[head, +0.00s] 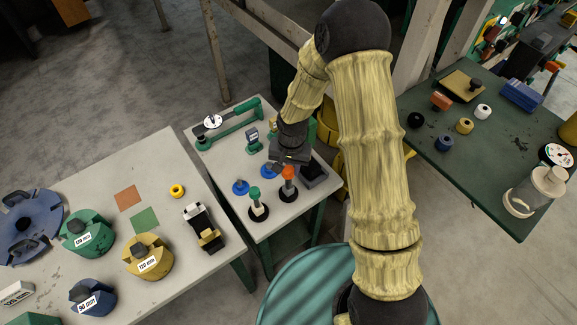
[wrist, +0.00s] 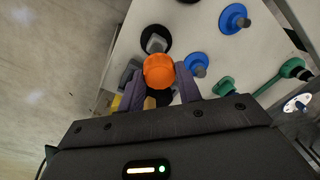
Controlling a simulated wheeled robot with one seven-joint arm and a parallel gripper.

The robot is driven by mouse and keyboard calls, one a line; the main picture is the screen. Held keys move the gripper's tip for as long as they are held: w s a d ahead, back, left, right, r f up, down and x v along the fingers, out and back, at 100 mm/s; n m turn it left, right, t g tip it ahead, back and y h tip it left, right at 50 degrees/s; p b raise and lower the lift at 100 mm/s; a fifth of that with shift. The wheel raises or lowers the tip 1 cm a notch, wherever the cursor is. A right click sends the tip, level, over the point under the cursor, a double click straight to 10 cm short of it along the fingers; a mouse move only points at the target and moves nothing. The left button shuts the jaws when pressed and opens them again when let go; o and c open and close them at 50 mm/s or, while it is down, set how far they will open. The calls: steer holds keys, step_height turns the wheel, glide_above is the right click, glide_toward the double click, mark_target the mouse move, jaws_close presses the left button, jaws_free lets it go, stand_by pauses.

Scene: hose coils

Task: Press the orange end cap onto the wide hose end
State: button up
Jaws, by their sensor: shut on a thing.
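The orange end cap (wrist: 159,71) is held between the two fingers of my gripper (wrist: 160,84). In the head view, the cap (head: 288,172) shows at the top of an upright grey hose end on a round black base (head: 288,195). In the wrist view, this grey hose end (wrist: 155,42) shows right beside the cap, partly covered by it. I cannot tell whether cap and hose end touch or how far the cap is seated. My gripper (head: 291,159) is low over the right part of the small table. Its fingers are mostly hidden in the head view.
A teal-topped upright stub (head: 254,193) stands near the cap. Two blue discs (head: 240,187) (head: 268,170), a small green device (head: 252,141) and a long green tool (head: 230,124) share the small table. Labelled coils crowd the left table (head: 205,268). A green table (head: 490,190) stands right.

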stand_by(0.4)
steer(key=o, duration=0.9)
steer(key=shift+o, duration=0.7)
steer(key=shift+w+d, duration=0.1)
steer(key=shift+o, duration=1.3)
steer(key=shift+s, duration=0.2)
steer(key=shift+r+p, duration=1.6)
steer(key=shift+r, duration=0.65)
step_height(320, 180, up, 17)
steer(key=b, duration=0.4)
steer(key=shift+d+r, duration=0.2)
steer(key=shift+d, duration=0.25)
